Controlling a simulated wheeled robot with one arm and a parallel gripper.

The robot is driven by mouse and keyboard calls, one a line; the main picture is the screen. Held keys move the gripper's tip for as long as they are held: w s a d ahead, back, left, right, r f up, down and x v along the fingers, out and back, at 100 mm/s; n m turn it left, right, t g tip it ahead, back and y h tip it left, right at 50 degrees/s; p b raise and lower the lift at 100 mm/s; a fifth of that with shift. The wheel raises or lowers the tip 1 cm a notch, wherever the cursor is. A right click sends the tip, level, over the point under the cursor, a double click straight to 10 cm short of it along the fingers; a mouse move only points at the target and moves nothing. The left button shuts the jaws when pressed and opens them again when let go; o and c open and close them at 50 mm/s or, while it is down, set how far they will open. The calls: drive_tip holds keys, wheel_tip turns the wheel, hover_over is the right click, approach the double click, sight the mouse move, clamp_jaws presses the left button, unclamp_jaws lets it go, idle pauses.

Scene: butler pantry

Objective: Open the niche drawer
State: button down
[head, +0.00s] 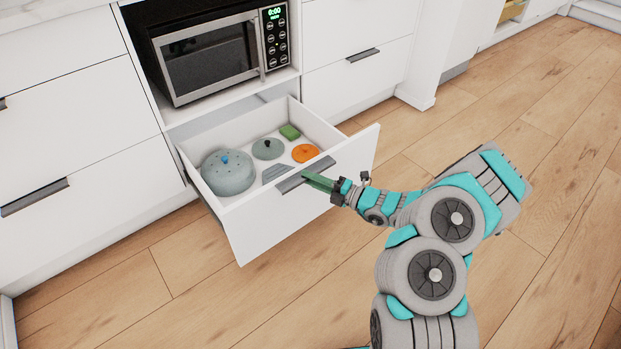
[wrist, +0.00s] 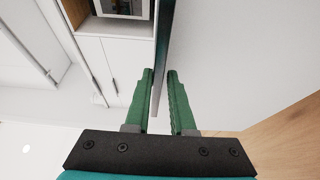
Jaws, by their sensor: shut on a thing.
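The niche drawer (head: 300,208) is below the microwave and stands pulled well out in the head view. Its white front carries a dark grey bar handle (head: 305,175) along the top edge. My gripper (head: 318,180) is at the right part of that handle, with its green fingers shut on it. In the wrist view the two green fingers (wrist: 162,98) lie on either side of the thin handle (wrist: 160,60). The fingers hide part of the handle in the head view.
A microwave (head: 215,55) sits in the niche above. Closed white drawers flank it. The wooden floor (head: 500,290) is open at the right.

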drive_tip(key=shift+f, duration=0.1)
drive_tip(key=c, duration=0.8)
unclamp_jaws()
drive_tip(key=shift+o, duration=0.2)
drive_tip(key=shift+d, duration=0.1)
drive_tip(key=v, duration=0.7)
drive_tip(key=shift+s+d, duration=0.2)
